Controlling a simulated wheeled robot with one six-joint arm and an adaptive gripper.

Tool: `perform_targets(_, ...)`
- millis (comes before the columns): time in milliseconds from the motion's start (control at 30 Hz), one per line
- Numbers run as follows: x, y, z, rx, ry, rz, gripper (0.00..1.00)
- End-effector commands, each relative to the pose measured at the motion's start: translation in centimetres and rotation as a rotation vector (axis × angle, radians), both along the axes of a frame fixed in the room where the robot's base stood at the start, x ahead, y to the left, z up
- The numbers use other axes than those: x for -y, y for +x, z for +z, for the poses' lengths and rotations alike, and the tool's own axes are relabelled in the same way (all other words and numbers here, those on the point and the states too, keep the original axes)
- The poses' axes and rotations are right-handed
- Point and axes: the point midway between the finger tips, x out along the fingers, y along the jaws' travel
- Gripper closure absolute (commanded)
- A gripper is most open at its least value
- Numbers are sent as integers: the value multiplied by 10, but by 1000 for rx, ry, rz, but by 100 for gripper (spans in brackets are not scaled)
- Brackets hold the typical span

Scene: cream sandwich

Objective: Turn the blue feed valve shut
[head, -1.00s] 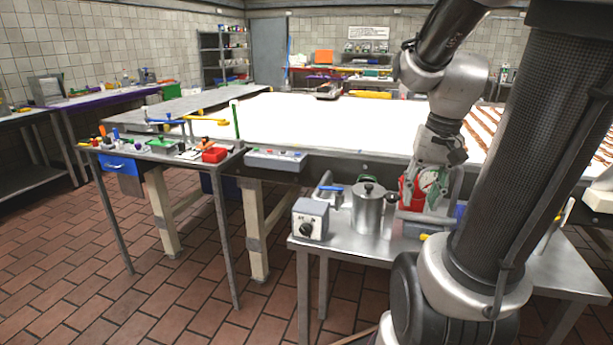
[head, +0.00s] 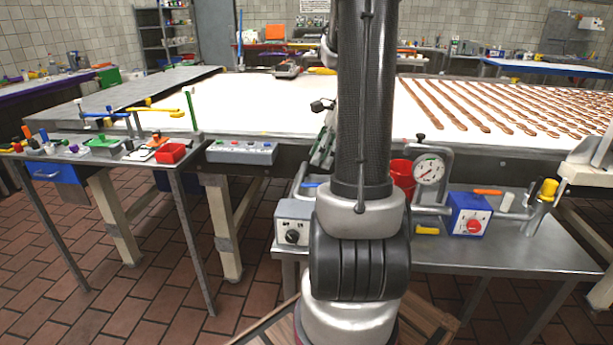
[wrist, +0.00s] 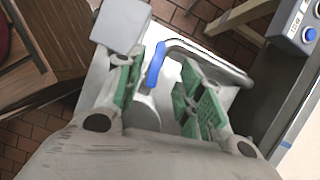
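The blue feed valve handle (head: 311,185) shows as a small blue lever at the left end of the steel side table, next to my arm. In the wrist view the blue lever (wrist: 155,64) lies between the two green-padded fingers, closer to the left one. My gripper (wrist: 162,82) is open and points down over the valve. I see no contact with the lever, and its exact height above it is unclear. In the head view only part of my gripper (head: 324,146) shows; my arm hides the rest and some of the valve's pipework.
A grey box with a black knob (head: 292,236) stands beside the valve. A bent steel pipe (wrist: 215,60) passes close to the right finger. A gauge (head: 429,170), a red bucket (head: 402,178) and a blue box with a red dial (head: 470,215) stand to the right.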

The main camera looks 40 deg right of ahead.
Motion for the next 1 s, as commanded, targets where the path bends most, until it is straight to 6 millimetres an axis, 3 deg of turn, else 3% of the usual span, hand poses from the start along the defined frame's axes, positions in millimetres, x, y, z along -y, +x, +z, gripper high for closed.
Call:
perform_targets(433, -20, 15, -60, -5, 3, -2, 62)
perform_targets(833, -23, 18, -70, -2, 1, -2, 62)
perform_targets(1000, -23, 18, -70, -2, 1, -2, 93)
